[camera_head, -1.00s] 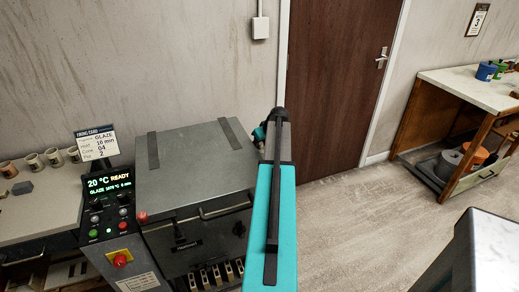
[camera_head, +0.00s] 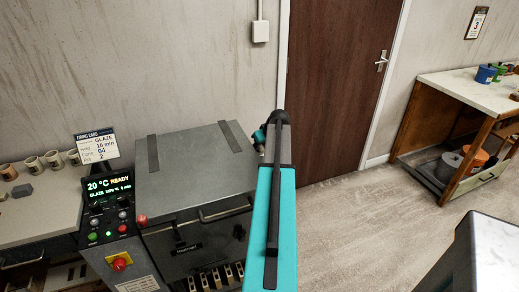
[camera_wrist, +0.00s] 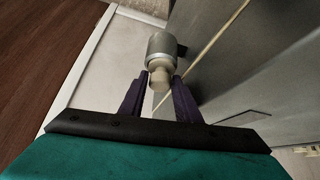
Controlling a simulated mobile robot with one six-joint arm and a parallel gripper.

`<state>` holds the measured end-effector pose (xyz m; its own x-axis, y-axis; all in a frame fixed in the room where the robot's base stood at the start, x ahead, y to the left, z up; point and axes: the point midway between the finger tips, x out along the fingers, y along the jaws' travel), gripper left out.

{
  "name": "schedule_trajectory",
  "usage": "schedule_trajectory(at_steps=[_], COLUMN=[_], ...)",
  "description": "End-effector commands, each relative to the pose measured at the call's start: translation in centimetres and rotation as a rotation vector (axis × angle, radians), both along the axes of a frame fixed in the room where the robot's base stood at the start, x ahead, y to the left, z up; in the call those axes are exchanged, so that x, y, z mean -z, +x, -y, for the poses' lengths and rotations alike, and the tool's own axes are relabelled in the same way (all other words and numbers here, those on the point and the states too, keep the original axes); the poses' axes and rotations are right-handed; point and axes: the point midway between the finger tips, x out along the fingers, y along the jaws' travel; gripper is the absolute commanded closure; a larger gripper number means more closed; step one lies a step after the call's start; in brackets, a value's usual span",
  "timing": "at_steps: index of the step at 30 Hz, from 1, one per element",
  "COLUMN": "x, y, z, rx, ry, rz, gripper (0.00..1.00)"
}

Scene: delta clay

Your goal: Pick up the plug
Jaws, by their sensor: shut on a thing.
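The plug (camera_wrist: 162,48) shows in the wrist view as a short grey metal cylinder with a pale tan lower part. My gripper (camera_wrist: 161,80) has its two dark purple fingers on either side of the tan part and is shut on it. The plug stands out beyond the fingertips, near the grey side of a large box-like body. In the head view my teal arm covers the gripper and the plug.
A grey kiln (camera_head: 195,165) stands left of my arm, with a control panel (camera_head: 108,215) beside it. A brown door (camera_head: 335,90) is behind. A wooden table (camera_head: 455,92) stands at the right. Open floor (camera_head: 345,220) lies between.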

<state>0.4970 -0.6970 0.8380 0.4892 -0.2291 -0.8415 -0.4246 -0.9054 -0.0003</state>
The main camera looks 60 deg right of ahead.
Motion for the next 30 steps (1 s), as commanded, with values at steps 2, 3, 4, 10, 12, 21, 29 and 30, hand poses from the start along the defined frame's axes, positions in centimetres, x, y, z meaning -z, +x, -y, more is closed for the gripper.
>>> schedule_trajectory(at_steps=[2, 3, 4, 10, 12, 21, 29, 30], x=[-0.2, -0.4, -0.5, -2.0, -2.8, -3.7, -4.3, -4.4], y=[0.0, 0.0, 0.0, 0.0, 0.0, -5.3, -10.8, -11.5], z=[0.0, 0.0, 0.0, 0.0, 0.1, 1.2, 2.5, 2.8], rx=[0.001, 0.001, 0.001, 0.0, -0.001, 0.005, 0.003, 0.003], ry=[-0.001, -0.001, -0.001, -0.002, -0.003, -0.001, -0.001, -0.001], rz=[0.001, 0.001, 0.001, 0.001, 0.002, 0.002, 0.002, 0.002], gripper=[0.93, 0.93, 0.93, 0.93, 0.93, 0.93, 0.93, 0.93])
